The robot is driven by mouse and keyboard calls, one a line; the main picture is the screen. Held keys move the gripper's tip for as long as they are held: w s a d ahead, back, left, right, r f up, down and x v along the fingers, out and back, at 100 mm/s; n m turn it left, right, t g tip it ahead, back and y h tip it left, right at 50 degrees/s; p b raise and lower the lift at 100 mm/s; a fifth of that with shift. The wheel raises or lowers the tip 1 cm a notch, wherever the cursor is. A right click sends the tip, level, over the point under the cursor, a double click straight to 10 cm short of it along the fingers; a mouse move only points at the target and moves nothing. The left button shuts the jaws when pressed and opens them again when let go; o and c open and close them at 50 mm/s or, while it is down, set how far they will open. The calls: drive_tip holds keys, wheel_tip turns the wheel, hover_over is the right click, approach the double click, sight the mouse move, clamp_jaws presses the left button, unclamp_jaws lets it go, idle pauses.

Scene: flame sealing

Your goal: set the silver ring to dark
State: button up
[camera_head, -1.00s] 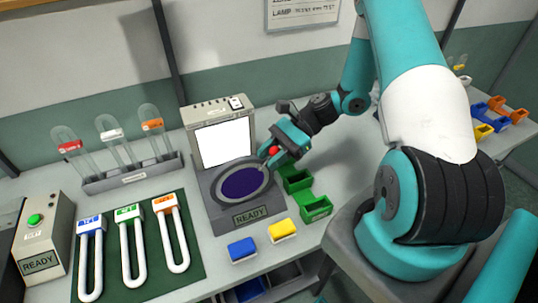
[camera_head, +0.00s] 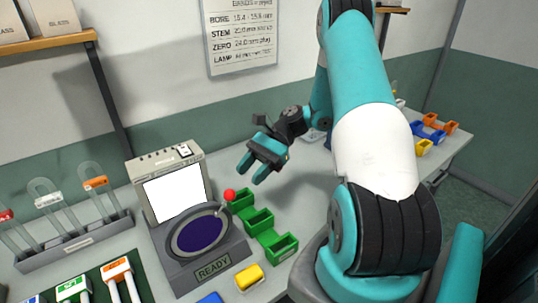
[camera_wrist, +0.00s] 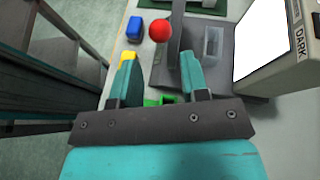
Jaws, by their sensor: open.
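The silver ring (camera_head: 173,243) circles a dark blue disc on a grey instrument, with a short lever ending in a red ball knob (camera_head: 230,195) at its upper right. My gripper (camera_head: 249,173) is open and empty, above and to the right of the knob and apart from it. In the wrist view the red knob (camera_wrist: 160,29) shows beyond and between my spread fingertips (camera_wrist: 158,58). A DARK label (camera_wrist: 300,40) is on the side of the lit-screen housing there. The ring itself is mostly out of sight in the wrist view.
The housing with a bright white screen (camera_head: 174,194) stands behind the ring. A READY plate (camera_head: 213,268) is in front. Green bins (camera_head: 259,222) line the right side, with a yellow block (camera_head: 249,277) near the front. A rack of glass tubes (camera_head: 75,246) stands left.

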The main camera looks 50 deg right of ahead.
drive_tip(key=v, duration=0.8)
drive_tip(key=shift+d, duration=0.1)
